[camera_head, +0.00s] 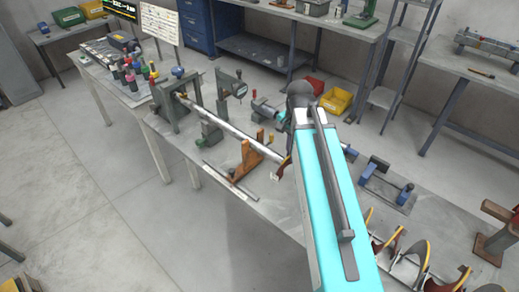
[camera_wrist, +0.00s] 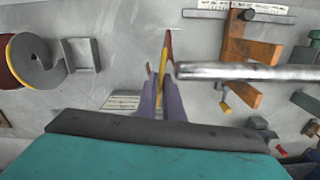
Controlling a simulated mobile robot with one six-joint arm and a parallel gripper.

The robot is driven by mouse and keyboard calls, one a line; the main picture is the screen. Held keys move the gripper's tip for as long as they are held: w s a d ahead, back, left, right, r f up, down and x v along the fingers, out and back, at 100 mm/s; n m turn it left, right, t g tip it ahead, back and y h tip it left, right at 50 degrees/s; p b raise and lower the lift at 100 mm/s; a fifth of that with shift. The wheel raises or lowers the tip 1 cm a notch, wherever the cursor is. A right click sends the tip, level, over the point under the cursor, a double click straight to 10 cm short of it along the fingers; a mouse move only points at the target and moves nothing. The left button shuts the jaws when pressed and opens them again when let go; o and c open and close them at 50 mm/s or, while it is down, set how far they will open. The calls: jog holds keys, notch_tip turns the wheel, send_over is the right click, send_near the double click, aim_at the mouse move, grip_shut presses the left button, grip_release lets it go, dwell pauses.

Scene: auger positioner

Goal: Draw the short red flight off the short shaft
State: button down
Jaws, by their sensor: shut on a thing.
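A silver shaft (camera_wrist: 240,72) runs in from the right in the wrist view and ends near the middle. In the head view the shaft (camera_head: 237,135) lies along the bench, from a grey holder to beside my arm. My gripper (camera_wrist: 162,86) is shut on the short red flight (camera_wrist: 167,48), a thin red piece with a yellow edge, seen almost edge-on. The flight stands at the shaft's free end; I cannot tell whether they touch. In the head view a bit of the flight (camera_head: 284,168) shows beside my arm, which hides my gripper there.
A wooden support (camera_head: 247,161) stands under the shaft near its free end; it also shows in the wrist view (camera_wrist: 246,50). A grey holder (camera_head: 172,104) carries the far end. Larger flights (camera_head: 410,255) stand at the bench's near right. A blue-ended fixture (camera_head: 385,185) lies beyond my arm.

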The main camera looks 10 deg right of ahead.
jog(key=shift+s+d, duration=0.6)
jog(key=shift+s, duration=0.2)
jog(key=shift+s+d, duration=0.15)
jog(key=shift+s, duration=0.05)
dwell(0.3)
